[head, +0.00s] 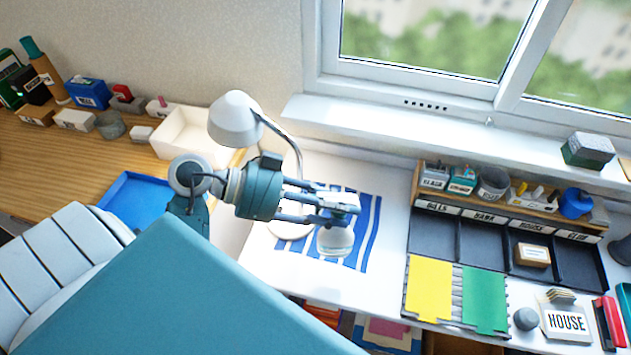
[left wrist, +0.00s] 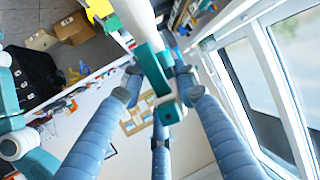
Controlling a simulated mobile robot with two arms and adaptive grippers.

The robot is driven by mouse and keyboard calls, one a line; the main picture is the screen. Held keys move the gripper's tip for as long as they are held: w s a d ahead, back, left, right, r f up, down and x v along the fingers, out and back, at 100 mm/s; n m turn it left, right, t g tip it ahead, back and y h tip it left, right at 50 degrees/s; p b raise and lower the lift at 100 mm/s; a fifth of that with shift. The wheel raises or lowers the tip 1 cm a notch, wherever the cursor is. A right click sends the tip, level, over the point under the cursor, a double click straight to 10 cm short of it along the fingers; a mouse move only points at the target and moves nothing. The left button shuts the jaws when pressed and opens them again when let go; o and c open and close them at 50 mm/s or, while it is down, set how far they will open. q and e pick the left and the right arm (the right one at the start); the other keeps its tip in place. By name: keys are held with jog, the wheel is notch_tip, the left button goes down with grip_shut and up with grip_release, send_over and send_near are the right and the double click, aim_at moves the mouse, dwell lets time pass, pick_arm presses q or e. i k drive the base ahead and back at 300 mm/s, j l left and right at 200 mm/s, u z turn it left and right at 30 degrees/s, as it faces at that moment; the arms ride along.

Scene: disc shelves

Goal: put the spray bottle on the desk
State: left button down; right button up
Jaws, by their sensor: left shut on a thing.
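My left gripper (head: 332,209) reaches in over the white desk (head: 265,262) and is shut on the spray bottle. The bottle's pale, translucent body (head: 335,242) hangs below the fingers, over the blue-and-white striped mat (head: 372,225). I cannot tell whether its base touches the mat. Part of the bottle's head is hidden by the fingers. In the left wrist view my fingers (left wrist: 160,95) close around the bottle's teal head (left wrist: 153,68), and its white body runs up beyond. My right gripper is not in view.
A white desk lamp (head: 235,120) stands close behind my left gripper. A black sorting tray (head: 480,240) with labelled compartments is to the right, with yellow (head: 429,287) and green (head: 485,298) cards in front. A white bin (head: 185,135) and blue tray (head: 135,200) are at left.

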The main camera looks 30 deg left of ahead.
aim_at(365, 273)
jog(key=l+u, duration=1.05)
jog(key=l, duration=0.4)
jog(key=k+l+u, duration=0.1)
jog(key=l, duration=0.3)
jog(key=k+l, duration=0.1)
jog(key=l, duration=0.3)
jog(key=k+l+u, duration=0.15)
jog(key=l, duration=0.65)
jog(key=k+l+u, duration=0.1)
jog(key=l, duration=0.3)
